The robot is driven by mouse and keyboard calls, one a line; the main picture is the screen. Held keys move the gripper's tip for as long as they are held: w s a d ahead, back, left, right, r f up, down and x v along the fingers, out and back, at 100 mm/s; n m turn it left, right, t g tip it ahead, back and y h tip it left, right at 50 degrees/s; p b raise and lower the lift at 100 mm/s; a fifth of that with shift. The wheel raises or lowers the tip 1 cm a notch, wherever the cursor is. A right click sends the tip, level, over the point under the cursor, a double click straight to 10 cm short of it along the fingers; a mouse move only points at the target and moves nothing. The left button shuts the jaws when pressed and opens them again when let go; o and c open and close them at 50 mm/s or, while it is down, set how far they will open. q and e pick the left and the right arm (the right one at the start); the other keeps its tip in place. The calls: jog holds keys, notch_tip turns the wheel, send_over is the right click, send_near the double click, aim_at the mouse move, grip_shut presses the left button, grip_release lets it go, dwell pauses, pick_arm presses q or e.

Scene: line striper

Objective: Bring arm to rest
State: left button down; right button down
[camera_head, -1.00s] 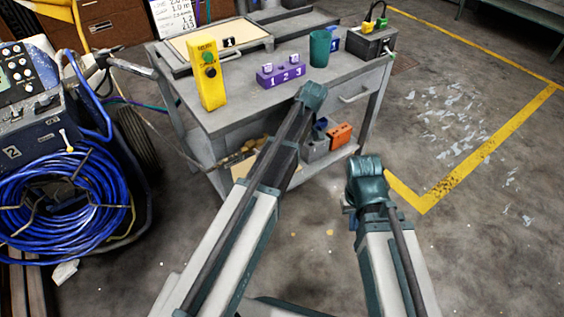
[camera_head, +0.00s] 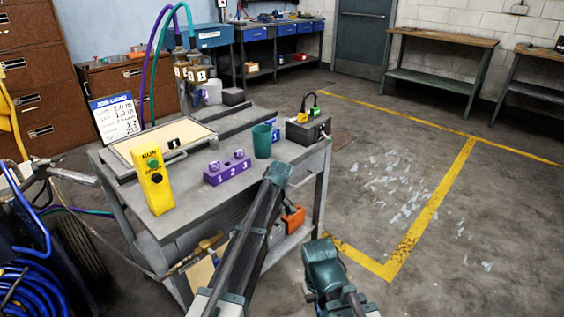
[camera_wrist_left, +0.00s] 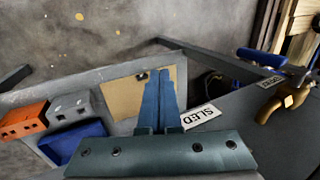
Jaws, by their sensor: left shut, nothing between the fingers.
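My left arm (camera_head: 245,235) reaches up from the bottom of the head view, with its bent joint in front of the grey cart (camera_head: 250,110). My left gripper (camera_wrist_left: 160,75) shows in the left wrist view. Its two blue fingers lie together, with nothing between them. Behind the fingers in that view is a tan board (camera_wrist_left: 125,95). My right arm's joint (camera_head: 322,268) is at the bottom of the head view, over the floor right of the cart. The left gripper is hidden in the head view, and the right gripper shows in neither view.
The cart carries a yellow control box (camera_head: 153,182), a purple numbered block (camera_head: 227,170) and a green cup (camera_head: 262,141). In the left wrist view, an orange box (camera_wrist_left: 22,119) and a brass valve (camera_wrist_left: 288,95) flank the fingers. Open floor (camera_head: 470,250) lies to the right.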

pick_arm(q)
jog(key=s+d+r+m+t+p, duration=0.1)
jog(key=s+d+r+m+p, duration=0.2)
jog(key=s+r+m+p, duration=0.4)
jog(key=s+d+r+m+t+h+p, duration=0.1)
jog(key=s+r+m+p, duration=0.6)
jog(key=s+r+p, duration=0.9)
jog(key=d+r+t+p, duration=0.1)
jog(key=d+p, duration=0.1)
jog(key=shift+s+d+h, duration=0.15)
jog(key=shift+d+h, duration=0.15)
